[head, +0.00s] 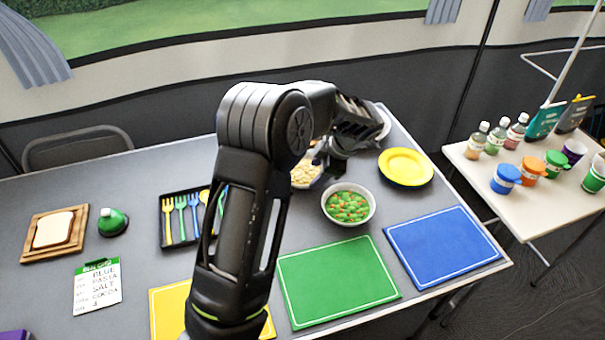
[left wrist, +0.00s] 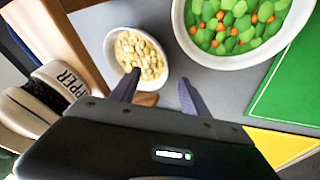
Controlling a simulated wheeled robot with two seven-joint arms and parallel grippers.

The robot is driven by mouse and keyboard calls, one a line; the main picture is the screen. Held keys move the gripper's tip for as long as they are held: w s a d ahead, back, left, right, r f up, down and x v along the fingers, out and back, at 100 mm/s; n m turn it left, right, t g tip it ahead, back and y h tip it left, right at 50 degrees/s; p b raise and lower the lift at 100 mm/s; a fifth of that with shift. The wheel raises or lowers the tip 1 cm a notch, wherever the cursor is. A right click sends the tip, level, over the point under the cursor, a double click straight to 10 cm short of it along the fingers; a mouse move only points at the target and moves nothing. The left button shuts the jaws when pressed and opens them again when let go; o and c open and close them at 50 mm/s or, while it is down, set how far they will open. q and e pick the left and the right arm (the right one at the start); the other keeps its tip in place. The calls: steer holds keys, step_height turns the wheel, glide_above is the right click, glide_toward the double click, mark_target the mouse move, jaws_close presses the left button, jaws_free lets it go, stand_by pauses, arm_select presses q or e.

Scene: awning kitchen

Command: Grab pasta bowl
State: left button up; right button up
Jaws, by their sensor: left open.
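The pasta bowl (head: 304,187) is a small white bowl of pale pasta, near the middle of the table in the head view, partly hidden behind my left arm and gripper. In the left wrist view the pasta bowl (left wrist: 109,50) is at the upper middle, just beyond the fingertips. My left gripper (head: 332,155) hangs above and close to the bowl's right side in the head view. My right gripper is not in view.
A white vegetable bowl (head: 348,222) stands right of the pasta bowl. A yellow plate (head: 405,167) is behind it. Green (head: 335,282) and blue (head: 440,246) mats lie in front. A pepper shaker (left wrist: 60,82) stands at the wrist view's left. A cutlery tray (head: 165,243) is left.

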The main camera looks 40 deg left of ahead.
mark_target(303, 184)
arm_select(q)
steer(key=shift+a+f, duration=0.3)
steer(key=shift+f, duration=0.25)
steer(key=shift+a+f, duration=0.2)
steer(key=p+x, duration=0.1)
steer(key=x, duration=0.3)
steer(key=shift+s+a+f+p, duration=0.1)
steer(key=shift+s+a+p, duration=0.05)
steer(key=shift+p, duration=0.25)
steer(key=shift+f, duration=0.2)
steer(key=shift+c, duration=0.2)
jaws_close()
